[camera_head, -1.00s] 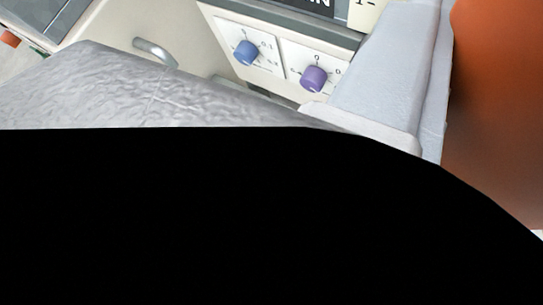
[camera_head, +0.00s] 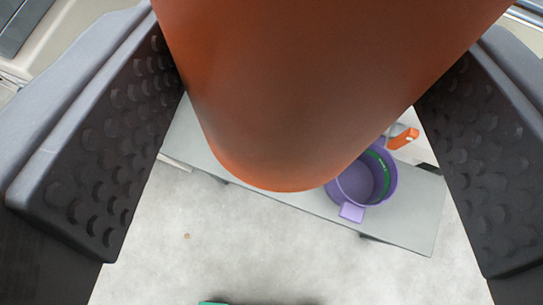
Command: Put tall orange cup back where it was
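The tall orange cup (camera_head: 325,65) fills the upper middle of the view, very close to the camera. Its upper part is cut off by the top edge. My gripper (camera_head: 298,150) has one dark, bumpy finger pad on each side of the cup. Both pads meet the cup's sides, and the gripper looks shut on it. The cup's rounded lower end hangs over the grey surface and floor below. The place where the cup stood before cannot be identified in this view.
A purple bucket (camera_head: 367,180) stands on a narrow grey bench (camera_head: 413,222) below the cup. An orange-handled item (camera_head: 403,138) lies beside it. Pale floor (camera_head: 190,260) is mostly open, with a green object (camera_head: 212,303) at the bottom edge.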

